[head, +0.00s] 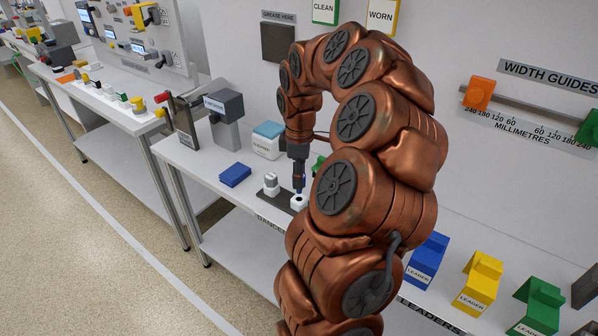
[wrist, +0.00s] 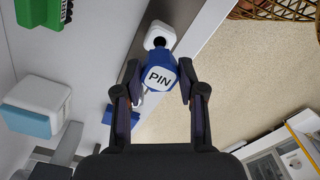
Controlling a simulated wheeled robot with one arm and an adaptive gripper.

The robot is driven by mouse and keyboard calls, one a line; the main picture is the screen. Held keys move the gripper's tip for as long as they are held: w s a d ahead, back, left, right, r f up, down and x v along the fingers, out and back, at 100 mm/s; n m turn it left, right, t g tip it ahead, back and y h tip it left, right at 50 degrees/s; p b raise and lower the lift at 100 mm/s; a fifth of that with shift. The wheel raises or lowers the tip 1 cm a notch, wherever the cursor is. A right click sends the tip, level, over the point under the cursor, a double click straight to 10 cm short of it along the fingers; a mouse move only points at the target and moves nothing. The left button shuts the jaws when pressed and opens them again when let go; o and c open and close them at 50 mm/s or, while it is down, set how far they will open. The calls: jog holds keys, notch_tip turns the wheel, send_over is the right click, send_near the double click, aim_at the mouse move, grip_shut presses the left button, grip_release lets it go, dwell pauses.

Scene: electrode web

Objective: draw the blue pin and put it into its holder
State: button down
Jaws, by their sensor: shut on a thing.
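The blue pin has a pale cap lettered PIN (wrist: 159,78) and sits between the fingers of my gripper (wrist: 158,88) in the wrist view. My gripper is shut on it. In the head view my gripper (head: 299,187) points down at the bench, with a bit of blue at its tips. A white holder (wrist: 160,31) with a dark round hole lies just beyond the pin in the wrist view. It also shows in the head view (head: 298,205), right below my gripper. The pin appears apart from the hole; its lower end is hidden.
A white holder with a grey pin (head: 271,184) stands left of my gripper. A blue block (head: 235,175) lies farther left. A white box with a light-blue lid (head: 267,140) and a grey device (head: 226,120) stand behind. Blue, yellow and green leader blocks (head: 478,283) stand at right.

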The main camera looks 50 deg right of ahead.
aim_at(299, 193)
jog(key=shift+f, duration=0.5)
jog(key=shift+b, duration=0.55)
dwell(1.4)
jog(key=shift+f+b, duration=1.25)
jog(key=shift+f, duration=0.8)
jog(key=c, duration=0.6)
grip_release()
jog(key=shift+r, duration=0.15)
notch_tip(299, 193, up, 11)
jog(key=shift+f, duration=0.1)
jog(key=shift+r, duration=0.5)
dwell(0.6)
